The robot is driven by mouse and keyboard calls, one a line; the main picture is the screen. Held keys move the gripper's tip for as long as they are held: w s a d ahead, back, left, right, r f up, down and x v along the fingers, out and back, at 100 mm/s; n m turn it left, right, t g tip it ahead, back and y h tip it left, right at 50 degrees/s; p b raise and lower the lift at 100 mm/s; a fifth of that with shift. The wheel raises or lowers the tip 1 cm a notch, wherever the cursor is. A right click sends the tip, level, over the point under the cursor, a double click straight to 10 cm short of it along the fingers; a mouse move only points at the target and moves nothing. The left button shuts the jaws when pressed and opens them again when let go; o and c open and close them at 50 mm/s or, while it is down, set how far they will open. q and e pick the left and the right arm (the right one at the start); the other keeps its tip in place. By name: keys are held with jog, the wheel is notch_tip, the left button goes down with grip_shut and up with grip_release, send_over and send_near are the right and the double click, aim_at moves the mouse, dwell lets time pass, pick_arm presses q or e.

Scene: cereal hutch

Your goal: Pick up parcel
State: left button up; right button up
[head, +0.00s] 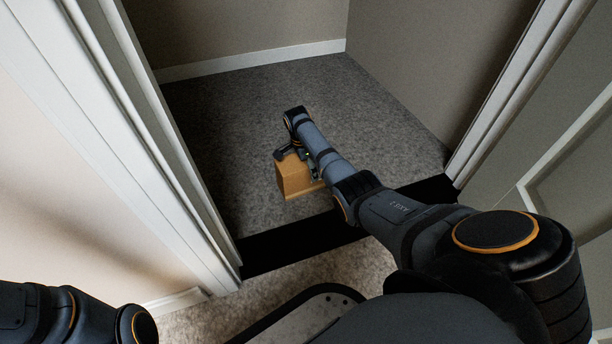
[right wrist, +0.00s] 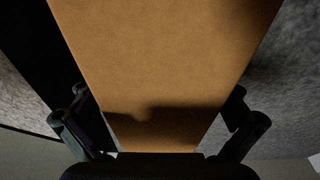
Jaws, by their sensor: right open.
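The parcel (head: 296,178) is a tan cardboard box on the grey carpet just inside the doorway. My right gripper (head: 291,153) is at its upper side in the head view, and the wrist covers part of the box. In the right wrist view the parcel (right wrist: 165,70) fills the middle of the picture. The open fingers of my right gripper (right wrist: 160,122) stand on either side of it. I cannot tell whether they touch it. My left arm shows at the lower left of the head view, but its gripper is out of the picture.
A white door frame (head: 150,130) stands left of the opening, with another jamb (head: 505,90) at the right. A dark threshold strip (head: 290,244) crosses the doorway. A panelled door (head: 570,130) is at the right. The carpet (head: 240,110) behind the parcel is clear.

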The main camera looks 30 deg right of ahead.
jog(key=c, duration=1.6)
jog(key=shift+c, duration=0.2)
jog(key=shift+r, duration=0.15)
